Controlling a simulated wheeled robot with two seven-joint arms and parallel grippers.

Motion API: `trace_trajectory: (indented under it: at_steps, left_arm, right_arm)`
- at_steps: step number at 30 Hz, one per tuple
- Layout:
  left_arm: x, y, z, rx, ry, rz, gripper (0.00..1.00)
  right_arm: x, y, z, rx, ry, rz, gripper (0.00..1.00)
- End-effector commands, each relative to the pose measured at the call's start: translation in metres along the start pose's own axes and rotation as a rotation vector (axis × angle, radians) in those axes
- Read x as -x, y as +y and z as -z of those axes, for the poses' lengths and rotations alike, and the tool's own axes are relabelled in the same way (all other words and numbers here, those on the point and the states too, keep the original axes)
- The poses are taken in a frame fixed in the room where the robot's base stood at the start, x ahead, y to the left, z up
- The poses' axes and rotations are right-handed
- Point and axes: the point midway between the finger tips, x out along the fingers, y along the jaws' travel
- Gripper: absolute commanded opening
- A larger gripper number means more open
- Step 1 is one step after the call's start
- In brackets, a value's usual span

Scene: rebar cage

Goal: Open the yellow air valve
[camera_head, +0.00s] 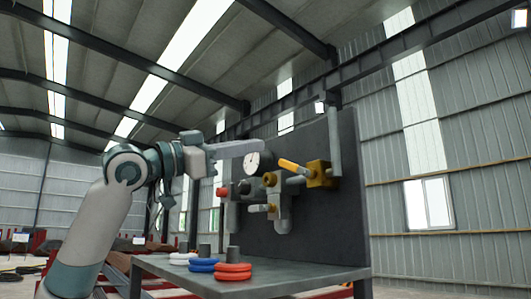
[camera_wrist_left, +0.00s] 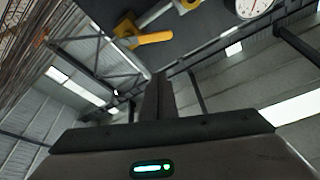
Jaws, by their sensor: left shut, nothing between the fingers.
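The yellow air valve has a gold-yellow body (camera_head: 321,174) on the upper right of the dark panel, with an orange-yellow lever (camera_head: 291,166) reaching left and slightly up from it. In the left wrist view the lever (camera_wrist_left: 150,39) shows near the top, beside its yellow body (camera_wrist_left: 123,27). My left gripper (camera_head: 258,146) is shut and empty, pointing right, above the gauge and to the left of the lever. In the left wrist view its closed fingers (camera_wrist_left: 158,82) point toward the lever with a visible gap. My right gripper is out of view.
The dark panel (camera_head: 345,220) stands behind a grey table (camera_head: 270,283) bearing white, blue (camera_head: 203,265) and red (camera_head: 233,271) rings.

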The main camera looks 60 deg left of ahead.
Motion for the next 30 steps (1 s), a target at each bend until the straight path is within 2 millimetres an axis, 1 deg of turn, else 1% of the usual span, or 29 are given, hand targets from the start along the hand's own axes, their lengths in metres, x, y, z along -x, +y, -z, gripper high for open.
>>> trace_trajectory:
  at_steps: [5, 8, 21, 22, 30]
  left_arm:
    - [-0.015, -0.001, 0.002, 0.0, -0.001, -0.002, 0.0]
    - [-0.028, -0.001, 0.002, 0.001, -0.003, -0.002, 0.0]
    - [-0.103, -0.001, 0.003, -0.001, -0.004, -0.003, 0.0]
    - [-0.097, 0.0, -0.004, 0.004, 0.001, -0.002, 0.0]
    - [-0.088, 0.0, -0.025, 0.004, 0.003, -0.001, 0.0]
  right_arm:
    - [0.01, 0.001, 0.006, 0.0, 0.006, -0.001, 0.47]
    - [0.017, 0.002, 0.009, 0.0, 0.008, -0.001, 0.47]
    - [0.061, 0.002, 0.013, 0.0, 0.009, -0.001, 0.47]
    - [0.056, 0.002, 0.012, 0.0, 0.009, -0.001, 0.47]
    - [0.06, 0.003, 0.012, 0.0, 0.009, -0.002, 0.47]
